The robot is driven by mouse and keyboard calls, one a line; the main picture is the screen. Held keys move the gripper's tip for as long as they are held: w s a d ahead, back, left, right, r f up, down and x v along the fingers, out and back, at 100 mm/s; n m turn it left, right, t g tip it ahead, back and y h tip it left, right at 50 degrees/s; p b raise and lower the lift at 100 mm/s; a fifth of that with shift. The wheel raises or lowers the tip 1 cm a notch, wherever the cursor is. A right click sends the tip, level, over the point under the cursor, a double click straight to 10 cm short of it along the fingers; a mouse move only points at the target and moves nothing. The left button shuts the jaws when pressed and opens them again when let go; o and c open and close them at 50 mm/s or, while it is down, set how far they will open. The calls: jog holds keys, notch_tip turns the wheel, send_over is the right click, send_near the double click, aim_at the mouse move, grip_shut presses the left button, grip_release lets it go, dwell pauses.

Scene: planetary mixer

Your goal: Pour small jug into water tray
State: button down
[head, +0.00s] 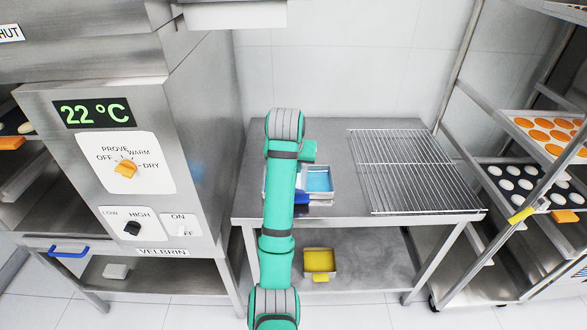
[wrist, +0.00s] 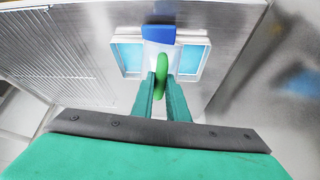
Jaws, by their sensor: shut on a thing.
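In the wrist view the tray (wrist: 121,68) shows water on both sides of the small jug. The small jug (wrist: 152,52) is whitish with a green handle (wrist: 161,68). My gripper (wrist: 161,88) is shut on this handle and holds the jug over the middle of the tray. I cannot tell the jug's tilt or height. In the head view my arm hides the jug and part of the tray.
A wire rack (head: 400,170) lies on the table's right half. A steel prover cabinet (head: 130,170) stands at the left. A trolley of baking trays (head: 540,140) stands at the right.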

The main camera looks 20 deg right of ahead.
jog(key=shift+w+d+r, duration=0.1)
jog(key=shift+w+d, duration=0.05)
jog(key=shift+w, duration=0.05)
jog(key=shift+g, duration=0.3)
jog(key=shift+s, duration=0.1)
jog(key=shift+r, duration=0.1)
jog(key=shift+w+d+r+g+y, duration=0.1)
jog(key=shift+w+r+g+y, duration=0.3)
jog(key=shift+w, duration=0.2)
jog(key=shift+w+d, duration=0.1)
jog(key=shift+w, duration=0.05)
